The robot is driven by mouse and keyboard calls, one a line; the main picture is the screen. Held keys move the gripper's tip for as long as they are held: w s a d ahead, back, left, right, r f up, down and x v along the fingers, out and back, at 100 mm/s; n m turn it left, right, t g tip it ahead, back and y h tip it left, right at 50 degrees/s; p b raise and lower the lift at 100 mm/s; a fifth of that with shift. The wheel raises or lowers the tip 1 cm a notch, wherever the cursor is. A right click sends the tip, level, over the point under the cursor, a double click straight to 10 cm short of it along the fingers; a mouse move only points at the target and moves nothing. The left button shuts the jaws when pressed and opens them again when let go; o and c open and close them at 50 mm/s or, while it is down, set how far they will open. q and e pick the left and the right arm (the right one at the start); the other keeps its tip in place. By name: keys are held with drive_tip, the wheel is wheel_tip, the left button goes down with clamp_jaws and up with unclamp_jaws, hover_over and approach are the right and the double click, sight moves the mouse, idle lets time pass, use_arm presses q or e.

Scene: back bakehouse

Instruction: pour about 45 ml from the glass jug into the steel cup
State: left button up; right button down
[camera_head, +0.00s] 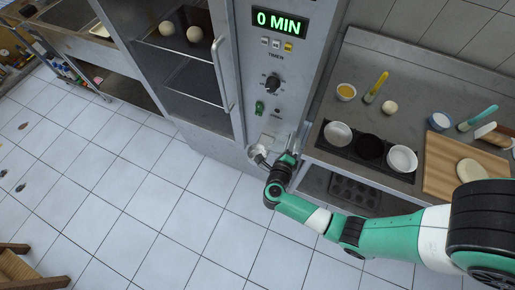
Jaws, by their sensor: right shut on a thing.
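My right gripper (274,161) is in front of the oven's lower front, just left of the counter. It is shut on a small grey, shiny, round-rimmed vessel (257,151) at its left side. The vessel is too small in view to tell whether it is the glass jug or the steel cup, or whether it holds liquid. My right arm comes in from the lower right and partly covers the gripper area. No other jug or steel cup can be made out. My left gripper is out of view.
The oven (264,65) shows 0 MIN, with pale balls inside. On the counter stand a black tray with white bowls (338,134) (402,159) and a dark one (370,147), an orange-filled bowl (346,91) and a board (442,165) with dough. The tiled floor is largely clear.

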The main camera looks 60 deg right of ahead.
drive_tip(key=shift+w+a+f, duration=0.15)
drive_tip(key=shift+w, duration=0.05)
idle(1.0)
drive_tip(key=shift+s+d+r+p, duration=0.15)
drive_tip(key=shift+s+r+p, duration=0.1)
drive_tip(key=shift+r+p, duration=0.35)
drive_tip(key=shift+s+d+r+p, duration=0.15)
drive_tip(key=shift+s+r+p, duration=0.1)
drive_tip(key=shift+r+p, duration=0.25)
drive_tip(key=shift+s+d+f+m+y, duration=0.15)
drive_tip(key=shift+s+d+m+y, duration=0.25)
drive_tip(key=shift+s+m, duration=0.4)
drive_tip(key=shift+w+f, duration=0.15)
drive_tip(key=shift+s+d+m+t, duration=0.25)
drive_tip(key=shift+s+m+t, duration=0.05)
drive_tip(key=shift+m, duration=0.3)
drive_tip(key=shift+s+d+m+y, duration=0.2)
drive_tip(key=shift+m+y, duration=0.1)
drive_tip(key=shift+y, duration=0.1)
drive_tip(key=shift+a+f, duration=0.1)
drive_tip(key=shift+f, duration=0.05)
